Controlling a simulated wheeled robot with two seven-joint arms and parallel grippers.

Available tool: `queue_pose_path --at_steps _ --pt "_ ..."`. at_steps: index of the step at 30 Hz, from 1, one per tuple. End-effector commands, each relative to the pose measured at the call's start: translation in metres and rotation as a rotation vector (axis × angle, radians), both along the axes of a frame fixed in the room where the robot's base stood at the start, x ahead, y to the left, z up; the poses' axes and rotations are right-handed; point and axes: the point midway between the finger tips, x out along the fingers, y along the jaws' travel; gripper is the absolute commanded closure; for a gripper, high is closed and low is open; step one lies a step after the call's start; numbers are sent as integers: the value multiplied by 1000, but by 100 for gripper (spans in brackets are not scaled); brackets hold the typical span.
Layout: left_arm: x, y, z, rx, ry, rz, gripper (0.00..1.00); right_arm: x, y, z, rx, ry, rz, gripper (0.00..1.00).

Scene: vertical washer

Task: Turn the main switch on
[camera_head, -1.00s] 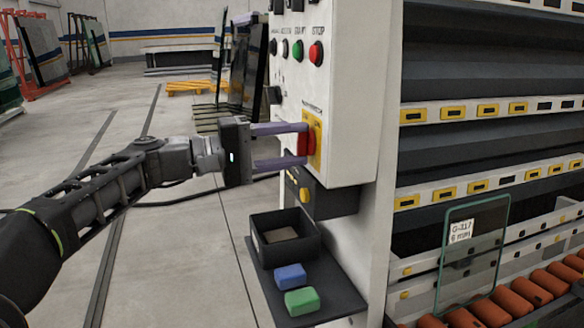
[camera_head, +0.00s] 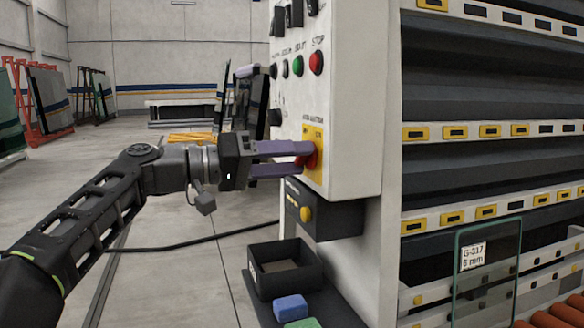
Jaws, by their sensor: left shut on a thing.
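The main switch is a red knob (camera_head: 313,155) on a yellow plate (camera_head: 319,170), low on the white control panel (camera_head: 345,120). My left gripper (camera_head: 308,158) reaches in from the left with its purple fingers at the knob. It is shut on the red knob, one finger above and one below, and the fingers hide part of the knob. The knob's exact angle is hard to read. My right gripper is not in the view.
Above the switch are a green button (camera_head: 298,66) and a red stop button (camera_head: 316,62). Below it are a dark box with a yellow knob (camera_head: 306,214), an open black tray (camera_head: 285,268) and a blue block (camera_head: 290,307). A glass pane (camera_head: 485,270) stands at right.

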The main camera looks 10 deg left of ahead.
Motion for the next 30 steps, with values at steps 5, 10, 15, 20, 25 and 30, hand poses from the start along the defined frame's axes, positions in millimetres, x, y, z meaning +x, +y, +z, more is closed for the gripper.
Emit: queue_pose_path --at_steps 5,10,15,20,25,30 --pt "0 -1 -2 12 -10 -3 93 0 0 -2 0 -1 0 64" --pt "0 0 -2 12 -11 -3 93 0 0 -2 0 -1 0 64" --pt "0 0 -2 12 -11 -3 50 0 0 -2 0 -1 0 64" --pt "0 0 -1 10 -11 -1 36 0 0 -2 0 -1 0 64" --pt "0 0 -1 10 -12 -1 31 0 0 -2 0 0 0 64" --pt "0 1 -1 9 -12 0 31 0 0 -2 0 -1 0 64"
